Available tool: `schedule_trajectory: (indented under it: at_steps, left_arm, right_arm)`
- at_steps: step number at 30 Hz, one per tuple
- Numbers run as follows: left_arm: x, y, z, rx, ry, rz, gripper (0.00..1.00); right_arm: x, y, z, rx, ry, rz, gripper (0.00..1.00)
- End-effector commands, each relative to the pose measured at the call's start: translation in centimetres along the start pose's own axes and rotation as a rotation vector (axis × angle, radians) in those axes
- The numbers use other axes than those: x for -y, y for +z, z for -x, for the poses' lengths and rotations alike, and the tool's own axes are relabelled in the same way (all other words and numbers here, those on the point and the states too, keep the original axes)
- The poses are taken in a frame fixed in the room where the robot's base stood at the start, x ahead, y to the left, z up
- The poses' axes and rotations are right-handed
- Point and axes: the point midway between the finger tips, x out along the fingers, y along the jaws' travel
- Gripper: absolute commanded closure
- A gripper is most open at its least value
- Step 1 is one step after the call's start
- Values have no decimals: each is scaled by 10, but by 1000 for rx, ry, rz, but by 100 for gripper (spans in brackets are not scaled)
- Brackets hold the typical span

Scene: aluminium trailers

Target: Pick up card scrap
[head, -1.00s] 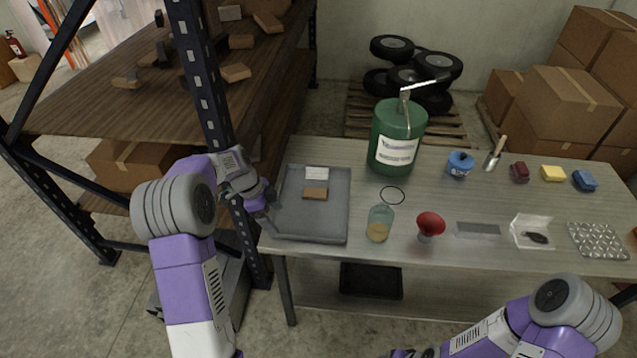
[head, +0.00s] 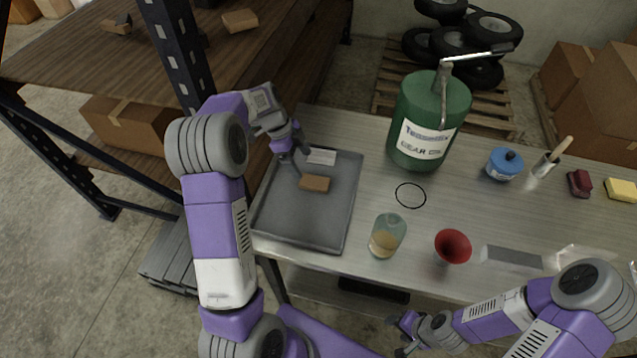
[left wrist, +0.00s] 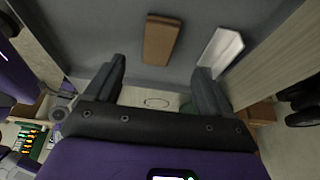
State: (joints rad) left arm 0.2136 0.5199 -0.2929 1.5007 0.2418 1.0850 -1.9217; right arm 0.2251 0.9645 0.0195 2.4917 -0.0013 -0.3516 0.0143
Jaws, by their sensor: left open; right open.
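A small brown rectangular piece, which looks like the card scrap (head: 315,183), lies flat in the grey tray (head: 285,226) on the table. It also shows in the left wrist view (left wrist: 161,40), beyond the fingertips. A white piece (head: 321,157) lies behind it in the tray, and appears in the left wrist view (left wrist: 221,50). My left gripper (head: 297,168) is open and empty over the tray, close to both pieces and touching neither that I can see. Its two fingers are apart in the left wrist view (left wrist: 160,78). My right gripper (head: 398,336) is open and empty near the table's front edge.
A green canister (head: 425,125), glass jar (head: 387,236), red funnel (head: 453,246), black ring (head: 410,195) and blue tin (head: 504,164) stand right of the tray. A shelf post (head: 185,55) rises close to my left arm.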

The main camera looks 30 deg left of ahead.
Motion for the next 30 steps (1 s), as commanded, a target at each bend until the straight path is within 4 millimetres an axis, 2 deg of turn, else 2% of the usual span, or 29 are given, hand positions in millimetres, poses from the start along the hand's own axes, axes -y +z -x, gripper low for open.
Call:
schedule_trajectory:
  at_steps: [1,11,18,22,28,30]
  left_arm:
    - [0,2,-6,0,0,0,17]
    - [-2,0,-38,-1,3,-1,17]
    - [-5,-1,-74,0,3,0,17]
    - [-4,-1,-80,0,-1,1,17]
    - [-4,-1,-80,0,-2,1,17]
    - [-4,-1,-80,0,-1,1,26]
  right_arm:
    - [-2,-1,-6,-1,0,0,43]
    - [-3,-1,-8,-1,0,0,43]
    - [-4,-1,-11,-1,0,1,43]
    - [-4,-1,-11,-2,0,0,43]
    - [-4,-1,-11,-2,0,0,43]
    - [-4,-1,-11,-2,0,0,43]
